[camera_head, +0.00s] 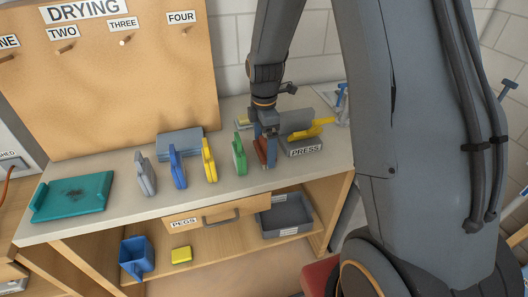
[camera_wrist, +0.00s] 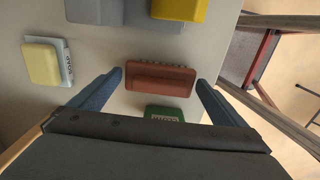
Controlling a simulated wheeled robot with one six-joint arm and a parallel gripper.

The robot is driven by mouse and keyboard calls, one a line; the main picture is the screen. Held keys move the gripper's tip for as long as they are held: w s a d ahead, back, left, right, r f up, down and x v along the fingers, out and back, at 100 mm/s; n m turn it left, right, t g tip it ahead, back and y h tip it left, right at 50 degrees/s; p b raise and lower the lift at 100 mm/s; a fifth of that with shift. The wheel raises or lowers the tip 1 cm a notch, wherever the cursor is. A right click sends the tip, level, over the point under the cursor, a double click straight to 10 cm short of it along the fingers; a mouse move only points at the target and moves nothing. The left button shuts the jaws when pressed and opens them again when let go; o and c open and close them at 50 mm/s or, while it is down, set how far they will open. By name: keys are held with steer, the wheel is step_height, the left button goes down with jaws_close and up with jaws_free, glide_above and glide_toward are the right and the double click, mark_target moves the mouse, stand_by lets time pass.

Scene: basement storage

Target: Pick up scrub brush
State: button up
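A red-brown block with a row of small bristle-like bumps along one edge, which looks like the scrub brush (camera_wrist: 160,79), lies between my gripper's fingers in the wrist view. In the head view the brush (camera_head: 262,150) is on the grey counter, below my gripper (camera_head: 265,140). My gripper's two blue fingers (camera_wrist: 160,84) reach down on either side of the brush. A narrow gap shows between each fingertip and the brush's ends, so the gripper is open around it. The brush's lower side is hidden.
A green item (camera_head: 239,155), a yellow one (camera_head: 209,160), a blue one (camera_head: 177,166) and a grey one (camera_head: 145,174) stand in a row left of the brush. The press (camera_head: 305,148) is close on the right. A teal tray (camera_head: 72,197) lies at the counter's left end.

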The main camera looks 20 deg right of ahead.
mark_target(264, 143)
steer(key=c, duration=0.8)
step_height(264, 143, up, 10)
steer(key=shift+r+b, duration=0.1)
steer(key=shift+b, duration=1.1)
